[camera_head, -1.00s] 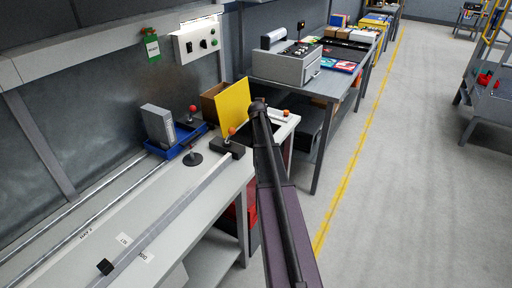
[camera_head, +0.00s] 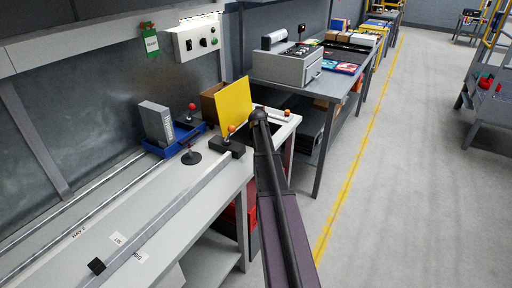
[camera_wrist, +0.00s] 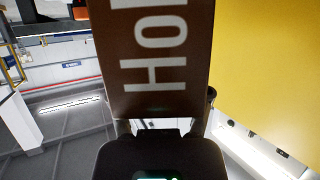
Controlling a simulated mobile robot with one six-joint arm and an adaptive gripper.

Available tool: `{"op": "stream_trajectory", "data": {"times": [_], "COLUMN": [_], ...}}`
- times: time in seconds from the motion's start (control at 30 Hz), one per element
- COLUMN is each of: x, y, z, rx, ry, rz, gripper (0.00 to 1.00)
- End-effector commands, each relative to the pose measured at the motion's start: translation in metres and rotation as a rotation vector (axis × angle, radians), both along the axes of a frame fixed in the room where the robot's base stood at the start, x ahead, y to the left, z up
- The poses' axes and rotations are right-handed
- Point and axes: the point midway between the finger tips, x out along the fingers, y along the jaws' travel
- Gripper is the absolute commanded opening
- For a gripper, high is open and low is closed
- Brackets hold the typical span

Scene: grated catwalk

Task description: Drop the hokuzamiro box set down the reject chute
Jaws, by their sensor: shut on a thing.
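The hokuzamiro box set (camera_wrist: 155,55) is a dark brown box with large pale letters starting "Ho", filling the upper middle of the wrist view. My gripper (camera_wrist: 163,124) is shut on its near end, with the fingers at its sides. The rest of the lettering is cut off by the frame. In the head view my arm reaches forward to the counter's far end; my gripper cannot be made out there. A white-edged unit with a dark opening (camera_head: 282,127) is beside the arm's end; I cannot tell whether it is the reject chute.
A yellow panel (camera_head: 234,104) stands upright by the arm and fills the right of the wrist view. A brown carton (camera_head: 209,104) is behind it. Open floor lies right.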

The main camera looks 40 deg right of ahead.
Motion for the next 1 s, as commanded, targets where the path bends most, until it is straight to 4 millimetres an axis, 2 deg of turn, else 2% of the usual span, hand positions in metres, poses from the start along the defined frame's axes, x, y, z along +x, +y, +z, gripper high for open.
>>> {"op": "stream_trajectory", "data": {"times": [0.13,0.17,0.2,0.27,0.3,0.77,1.0], "x": [-0.0001,-0.0002,-0.0002,-0.0003,-0.0004,-0.0009,-0.0016], "y": [-0.0003,-0.0004,-0.0004,-0.0005,-0.0006,-0.0014,-0.0021], "z": [0.0006,0.0006,0.0006,0.0005,0.0005,0.0006,0.0082], "rx": [-0.001,-0.001,-0.001,-0.001,-0.001,0.001,0.0], "ry": [-0.001,-0.001,-0.001,-0.001,-0.001,0.001,0.0], "rz": [0.0,0.0,0.0,0.0,0.0,-0.002,-0.003], "gripper": [0.03,0.67,0.79,0.96,1.0,1.0,1.0]}}
